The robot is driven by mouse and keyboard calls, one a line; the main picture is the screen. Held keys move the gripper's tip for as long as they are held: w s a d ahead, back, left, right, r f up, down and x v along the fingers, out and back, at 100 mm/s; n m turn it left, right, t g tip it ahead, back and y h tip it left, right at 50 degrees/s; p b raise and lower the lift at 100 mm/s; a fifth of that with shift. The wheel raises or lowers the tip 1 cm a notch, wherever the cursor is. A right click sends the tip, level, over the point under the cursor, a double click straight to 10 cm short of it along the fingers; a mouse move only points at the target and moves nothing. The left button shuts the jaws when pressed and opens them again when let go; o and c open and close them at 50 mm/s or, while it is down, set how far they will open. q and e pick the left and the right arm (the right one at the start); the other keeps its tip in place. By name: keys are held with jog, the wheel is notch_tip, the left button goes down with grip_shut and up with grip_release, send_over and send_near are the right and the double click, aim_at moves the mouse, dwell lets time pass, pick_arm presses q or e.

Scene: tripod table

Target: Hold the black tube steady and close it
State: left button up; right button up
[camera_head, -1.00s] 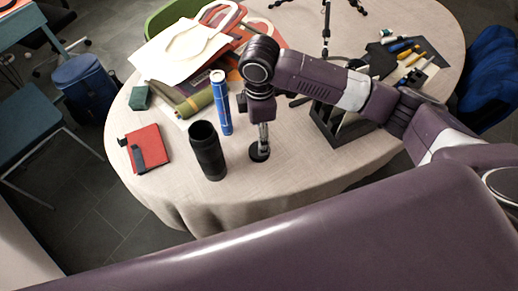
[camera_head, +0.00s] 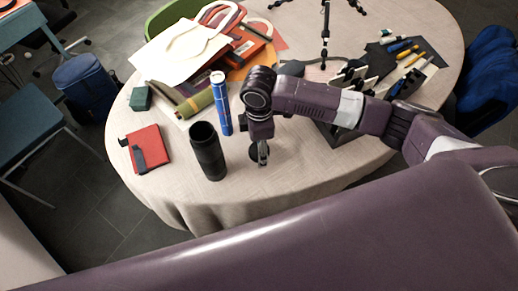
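The black tube (camera_head: 207,152) stands upright on the table, its open top facing up and dark inside. A black round lid (camera_head: 254,155) lies flat on the table to the right of the tube. My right gripper (camera_head: 263,153) points down at the lid and partly covers it. The fingers show almost edge-on, so I cannot tell their gap or whether they touch the lid. My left gripper is out of view.
A blue tube (camera_head: 221,105) stands just behind the black tube. A red notebook (camera_head: 147,143) lies to the left. Papers and bags (camera_head: 183,52) are piled behind. A black holder (camera_head: 338,138) is near my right arm. The table front (camera_head: 225,200) is clear.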

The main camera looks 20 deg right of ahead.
jog(key=shift+c, duration=0.3)
jog(key=c, duration=1)
jog(key=shift+o, duration=0.2)
jog(key=shift+r, duration=0.1)
notch_tip(320, 180, up, 20)
